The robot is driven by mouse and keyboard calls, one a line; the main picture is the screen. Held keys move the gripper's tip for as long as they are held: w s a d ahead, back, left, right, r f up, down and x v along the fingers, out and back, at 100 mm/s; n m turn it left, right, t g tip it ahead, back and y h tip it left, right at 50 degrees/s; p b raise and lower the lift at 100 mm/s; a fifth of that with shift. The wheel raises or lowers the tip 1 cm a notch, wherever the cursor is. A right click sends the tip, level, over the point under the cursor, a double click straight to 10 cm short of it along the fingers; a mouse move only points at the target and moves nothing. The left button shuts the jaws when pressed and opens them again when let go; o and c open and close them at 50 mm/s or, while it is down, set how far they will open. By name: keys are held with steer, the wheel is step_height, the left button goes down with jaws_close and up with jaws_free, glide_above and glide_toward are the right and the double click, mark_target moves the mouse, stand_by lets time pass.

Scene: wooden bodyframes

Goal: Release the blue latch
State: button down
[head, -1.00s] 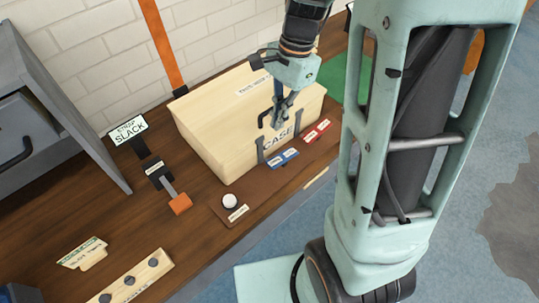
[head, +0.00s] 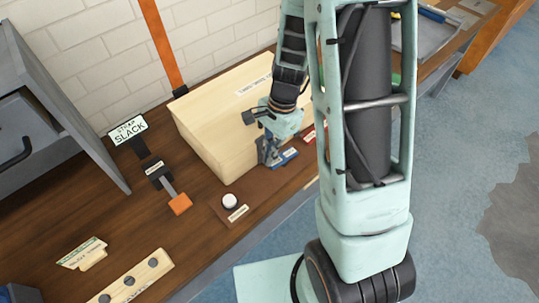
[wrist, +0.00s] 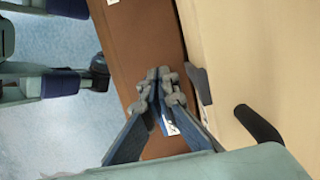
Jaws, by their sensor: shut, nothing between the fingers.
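The blue latch (head: 284,158) sits low at the front of the pale wooden case (head: 215,130), right beside my gripper (head: 266,157). My gripper is shut and empty, pointing down at the latch. In the wrist view, the fingertips of my gripper (wrist: 162,84) meet over the brown base. Part of the blue latch (wrist: 168,122), with a white label, shows between the fingers; the rest is hidden. I cannot tell whether the fingertips touch it. A grey upright piece (wrist: 199,84) stands against the case beside the fingers.
A red latch (head: 308,136) lies just right of the blue one, partly behind my arm. A white round button (head: 230,201) is on the brown base to the left. The case's dark handle (wrist: 259,124) sticks out near my gripper. An orange-tipped lever (head: 179,203) stands further left.

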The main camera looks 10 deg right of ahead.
steer(key=shift+s, duration=0.1)
steer(key=shift+s+a+f+h+p, duration=0.1)
steer(key=shift+a+h+p, duration=0.05)
steer(key=shift+h+p, duration=0.3)
steer(key=shift+s+a+f+t+h+p, duration=0.2)
steer(key=shift+a+t+h+p, duration=0.1)
steer(key=shift+t+h+p, duration=0.2)
steer(key=shift+f, duration=0.3)
steer(key=shift+a+f+h, duration=0.2)
steer(key=shift+f+h, duration=0.05)
steer(key=shift+f, duration=0.3)
steer(key=shift+r, duration=0.1)
steer(key=shift+r+p, duration=0.75)
steer(key=shift+r, duration=0.05)
